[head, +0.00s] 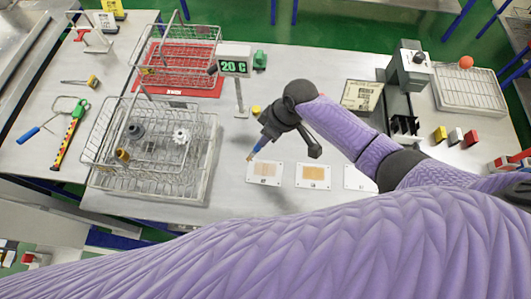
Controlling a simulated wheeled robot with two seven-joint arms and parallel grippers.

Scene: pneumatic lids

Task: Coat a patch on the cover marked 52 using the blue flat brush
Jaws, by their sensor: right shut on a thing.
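Several white covers lie in a row on the grey table: a left one (264,183) with a pale tan patch, a middle one (313,185) with a more orange patch, and a right one (356,184) partly hidden by my arm. Their markings are too small to read, so I cannot tell which is 52. My right gripper (268,135) is shut on the blue flat brush (260,145). The brush points down and left, its tip at the upper left edge of the left cover; contact cannot be told. My left gripper is out of view.
A wire basket (100,150) with gears stands left, and another basket on a red mat (205,85) behind it. A display reading 20 C (235,67) stands behind the gripper. A grey machine (408,75) and a wire tray (470,90) are at right. My purple sleeve fills the front.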

